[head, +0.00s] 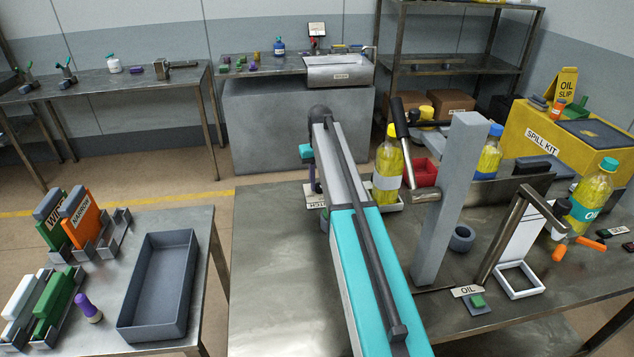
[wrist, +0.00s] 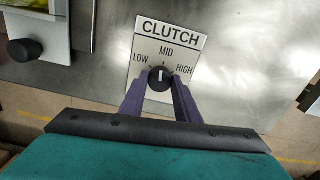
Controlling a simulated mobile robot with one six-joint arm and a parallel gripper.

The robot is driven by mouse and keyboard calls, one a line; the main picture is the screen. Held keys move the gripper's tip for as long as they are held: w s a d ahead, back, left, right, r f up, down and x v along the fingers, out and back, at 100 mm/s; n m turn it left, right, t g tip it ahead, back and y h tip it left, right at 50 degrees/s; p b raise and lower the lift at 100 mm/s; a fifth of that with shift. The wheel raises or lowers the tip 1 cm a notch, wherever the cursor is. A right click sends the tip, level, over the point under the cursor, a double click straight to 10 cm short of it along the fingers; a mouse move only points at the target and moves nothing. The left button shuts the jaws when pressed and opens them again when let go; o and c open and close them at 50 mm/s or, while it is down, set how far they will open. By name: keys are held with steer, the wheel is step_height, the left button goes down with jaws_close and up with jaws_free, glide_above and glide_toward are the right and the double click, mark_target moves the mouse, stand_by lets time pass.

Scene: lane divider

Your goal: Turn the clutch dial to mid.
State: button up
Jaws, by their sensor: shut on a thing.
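In the wrist view, the clutch dial (wrist: 160,78) is a small black round knob with a white pointer line. It sits on a white plate (wrist: 150,48) marked CLUTCH, with LOW at left, MID at top and HIGH at right. The pointer points up, toward the MID mark. My gripper (wrist: 161,84) has its two purple fingers shut on the dial, one on each side. In the head view, part of the plate (head: 313,201) shows at the bench's far edge; my arm hides the dial there.
A grey post (head: 448,200), a black-handled lever (head: 402,130) and oil bottles (head: 387,170) stand right of my arm. The steel bench top (head: 275,270) left of my arm is clear. A side table holds an empty grey tray (head: 128,332).

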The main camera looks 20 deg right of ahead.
mark_target(319, 185)
steer(key=shift+m, duration=0.8)
steer(key=o, duration=1)
steer(key=shift+o, duration=0.2)
steer(key=shift+r, duration=0.15)
step_height(319, 185, up, 14)
steer(key=p, duration=0.7)
steer(key=shift+f+p, duration=0.2)
steer(key=shift+p, duration=0.15)
